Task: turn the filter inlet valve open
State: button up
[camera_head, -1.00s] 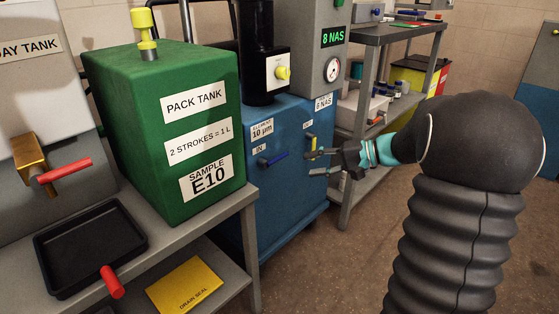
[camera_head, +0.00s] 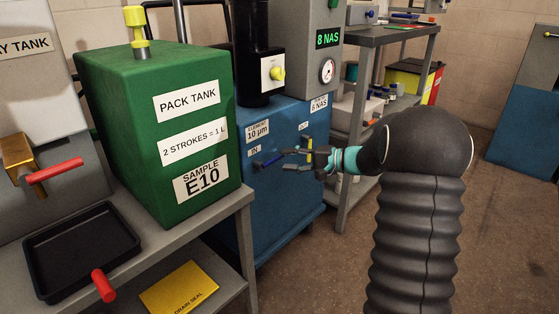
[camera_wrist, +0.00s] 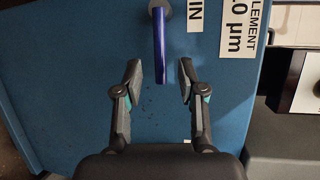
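The filter inlet valve's blue lever (camera_head: 270,160) is on the front of the blue filter cabinet (camera_head: 285,215), below the IN label (camera_head: 254,150). In the wrist view the blue lever (camera_wrist: 160,45) runs down the picture from a round grey hub, beside the IN label (camera_wrist: 192,14). My gripper (camera_head: 285,159) is open in front of the cabinet. In the wrist view my gripper (camera_wrist: 160,85) has one finger on each side of the lever's line, with the lever's free end between the fingertips. No finger touches the lever there.
A green pack tank (camera_head: 155,130) stands on a grey bench left of the cabinet, with a black tray (camera_head: 80,250) and red-handled valves beside it. A grey shelf unit (camera_head: 385,40) stands behind my arm.

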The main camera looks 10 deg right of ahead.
aim_at(278, 159)
jog(key=shift+x, duration=1.75)
grip_shut()
